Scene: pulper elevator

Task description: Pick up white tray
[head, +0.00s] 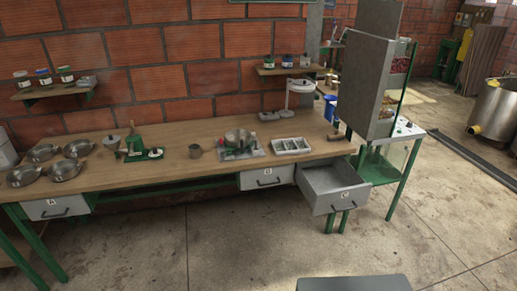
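A white tray (292,152) with several compartments lies flat on the wooden workbench (215,172), right of the middle of the head view. It appears to hold small items, too small to make out. It sits above the gap between drawer B (267,179) and drawer C (333,187), near the bench's front edge. My gripper is not in view.
Drawer C is pulled out and sticks into the floor space; drawer B is shut. A tall grey machine (368,85) rises at right. The front floor is mostly clear.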

